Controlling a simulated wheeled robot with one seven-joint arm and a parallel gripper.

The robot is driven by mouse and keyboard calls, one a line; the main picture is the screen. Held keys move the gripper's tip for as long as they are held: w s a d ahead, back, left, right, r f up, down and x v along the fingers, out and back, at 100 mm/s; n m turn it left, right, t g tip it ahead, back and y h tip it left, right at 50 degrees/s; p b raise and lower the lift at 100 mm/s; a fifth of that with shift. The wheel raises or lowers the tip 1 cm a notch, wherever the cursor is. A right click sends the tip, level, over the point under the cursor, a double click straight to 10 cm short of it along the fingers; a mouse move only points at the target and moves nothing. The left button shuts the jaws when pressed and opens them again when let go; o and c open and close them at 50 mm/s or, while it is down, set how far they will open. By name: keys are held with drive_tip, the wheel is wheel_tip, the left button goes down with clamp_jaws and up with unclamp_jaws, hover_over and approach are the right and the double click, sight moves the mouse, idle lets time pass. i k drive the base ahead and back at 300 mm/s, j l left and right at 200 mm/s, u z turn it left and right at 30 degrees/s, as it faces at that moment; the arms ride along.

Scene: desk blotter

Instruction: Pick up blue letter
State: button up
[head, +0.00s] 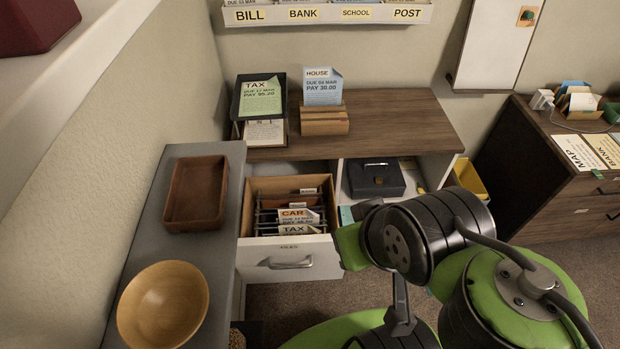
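The blue letter (322,87), pale blue and headed HOUSE, stands upright in a slotted wooden holder (324,120) on the brown desk top. Its printed face is toward me and its lower edge is hidden in the holder. My green and black arm fills the lower right of the head view, well below and to the right of the letter. I cannot make out my gripper's fingertips, and nothing of mine touches the letter.
A black tray (238,134) with a green TAX letter (260,97) stands left of the holder. Below, a drawer (255,262) with upright files is open. The desk top (400,115) right of the holder is clear. A labelled wall rack (380,14) hangs above.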

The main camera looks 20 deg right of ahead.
sight(323, 87)
drive_tip(key=i+l+u, duration=0.2)
drive_tip(key=l+u, duration=0.3)
drive_tip(key=i+l+u, duration=0.15)
drive_tip(key=l+u, duration=0.35)
drive_tip(key=l, duration=0.2)
drive_tip(key=l+u, duration=0.45)
drive_tip(key=l, duration=0.2)
drive_tip(key=k+l+u, duration=0.15)
drive_tip(key=l+u, duration=0.35)
drive_tip(key=l, duration=0.15)
